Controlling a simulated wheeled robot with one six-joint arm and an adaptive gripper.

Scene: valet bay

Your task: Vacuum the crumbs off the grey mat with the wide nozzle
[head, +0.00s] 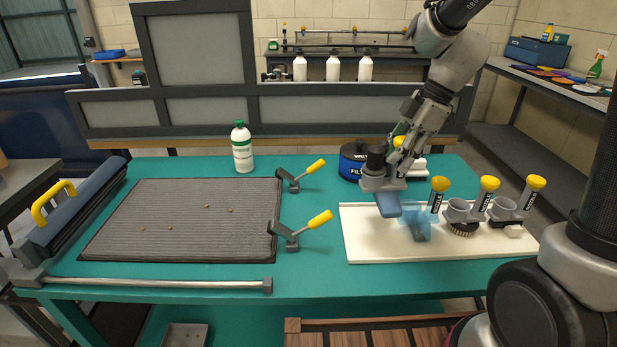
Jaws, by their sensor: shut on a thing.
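The grey mat (190,240) lies on the left of the green table, in a dark frame. Several small tan crumbs (206,206) are scattered on it. My gripper (398,172) is at the right, above the white tray's left half. It is shut on a grey and blue tool (388,204) with a black cylinder on top. A clear blue flared piece (416,227) is just below and right of the tool. I cannot tell whether they touch, or which is the wide nozzle. Other nozzles with grey collars (503,207) stand on the tray, by yellow-topped posts.
The white tray (390,250) lies right of the mat. Two yellow-handled clamps (300,232) stand along the mat's right edge. A white bottle (242,150) stands behind the mat and a blue canister (353,161) behind my gripper. A metal rod (160,284) lies in front.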

